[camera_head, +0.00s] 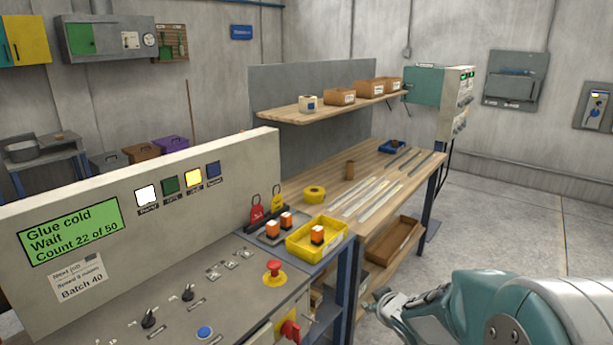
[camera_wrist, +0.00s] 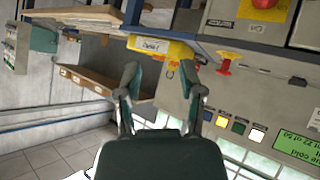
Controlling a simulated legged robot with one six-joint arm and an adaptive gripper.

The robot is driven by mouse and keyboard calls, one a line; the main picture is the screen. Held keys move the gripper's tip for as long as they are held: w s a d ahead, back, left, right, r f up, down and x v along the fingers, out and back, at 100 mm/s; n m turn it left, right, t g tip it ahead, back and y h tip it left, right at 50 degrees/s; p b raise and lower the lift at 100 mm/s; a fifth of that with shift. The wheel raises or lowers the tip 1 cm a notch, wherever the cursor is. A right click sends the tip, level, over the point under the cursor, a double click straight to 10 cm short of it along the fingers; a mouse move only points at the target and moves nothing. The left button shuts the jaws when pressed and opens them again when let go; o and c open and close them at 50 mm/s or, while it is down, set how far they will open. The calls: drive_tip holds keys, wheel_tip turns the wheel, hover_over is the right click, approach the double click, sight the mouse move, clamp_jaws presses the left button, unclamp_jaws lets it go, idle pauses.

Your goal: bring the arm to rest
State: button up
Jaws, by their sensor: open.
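My gripper (camera_head: 392,303) is at the lower right in the head view, in front of the workbench and to the right of the control console (camera_head: 170,290). In the wrist view my gripper (camera_wrist: 160,84) has its two fingers spread wide apart, with nothing between them. It is open and empty. My teal arm reaches in from the lower right corner of the head view. In the wrist view, the yellow tray (camera_wrist: 160,48) shows beyond the fingertips, apart from them.
The console carries a red stop button (camera_head: 274,268) and a green screen (camera_head: 70,230) reading "Glue cold, Wait, Count 22 of 50". A yellow tray (camera_head: 305,245) sits beside it. The wooden bench (camera_head: 415,170) holds several strips and a yellow roll (camera_head: 315,194). Right floor is clear.

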drive_tip(key=s+d+r+m+h, duration=0.3)
drive_tip(key=s+r, duration=0.3)
drive_tip(key=r, duration=0.1)
drive_tip(key=s+a+r+m+g, duration=0.1)
drive_tip(key=s+r+g, duration=0.1)
drive_tip(key=s, duration=0.9)
drive_tip(key=s+a+r+m+g+y, duration=0.1)
drive_tip(key=s+a+r+m+g, duration=0.1)
drive_tip(key=s, duration=0.9)
drive_tip(key=shift+s+a+r+g, duration=0.2)
drive_tip(key=shift+r+g, duration=0.2)
drive_tip(key=shift+g, duration=0.1)
